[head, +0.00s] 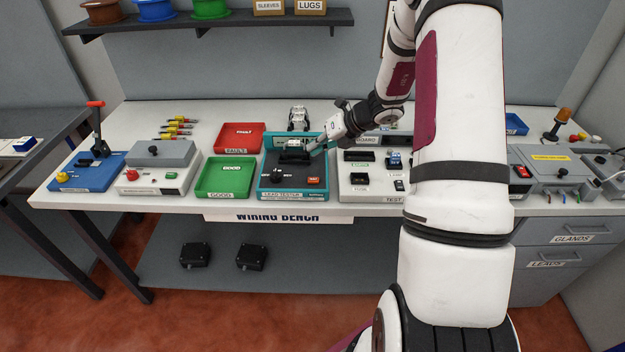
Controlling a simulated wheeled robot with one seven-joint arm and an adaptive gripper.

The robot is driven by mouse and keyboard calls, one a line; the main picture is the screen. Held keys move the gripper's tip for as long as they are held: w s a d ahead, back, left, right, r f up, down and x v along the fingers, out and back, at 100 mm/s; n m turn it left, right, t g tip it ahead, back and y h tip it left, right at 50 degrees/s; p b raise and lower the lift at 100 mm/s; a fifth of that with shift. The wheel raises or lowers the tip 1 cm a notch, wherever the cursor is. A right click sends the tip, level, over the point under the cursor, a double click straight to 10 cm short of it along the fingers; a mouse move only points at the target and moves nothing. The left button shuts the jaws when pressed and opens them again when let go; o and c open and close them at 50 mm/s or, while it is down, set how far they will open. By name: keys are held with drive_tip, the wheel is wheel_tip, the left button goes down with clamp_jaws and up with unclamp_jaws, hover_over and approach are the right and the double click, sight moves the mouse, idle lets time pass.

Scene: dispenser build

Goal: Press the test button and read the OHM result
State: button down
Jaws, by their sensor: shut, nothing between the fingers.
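The lead tester (262,194) is a teal box with a dark top, near the middle of the wiring bench. An orange-red button (313,181) sits at the right of its top, near the front. A small display or label strip shows towards its back, but no OHM reading is legible from here. My gripper (311,148) is shut and empty, over the back right part of the tester, behind the orange-red button. I cannot tell whether the fingertips touch the tester.
A green GOOD tray (224,191) and a red FAULT tray (262,143) stand left of the tester. A white test unit (350,193) stands close on its right. My arm hides part of the bench's right side. Several yellow-handled leads (178,127) lie at the back left.

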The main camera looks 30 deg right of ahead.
sight(315, 178)
drive_tip(key=shift+f+b, duration=1.4)
drive_tip(key=shift+f, duration=2.35)
drive_tip(key=shift+f, duration=0.4)
drive_tip(key=shift+f+b, duration=0.45)
drive_tip(key=shift+b, duration=0.05)
drive_tip(key=shift+r, duration=0.1)
drive_tip(key=shift+r+p, duration=0.4)
drive_tip(key=shift+r, duration=0.4)
drive_tip(key=shift+r, duration=0.1)
drive_tip(key=shift+r+p, duration=1.05)
drive_tip(key=shift+r, duration=1.35)
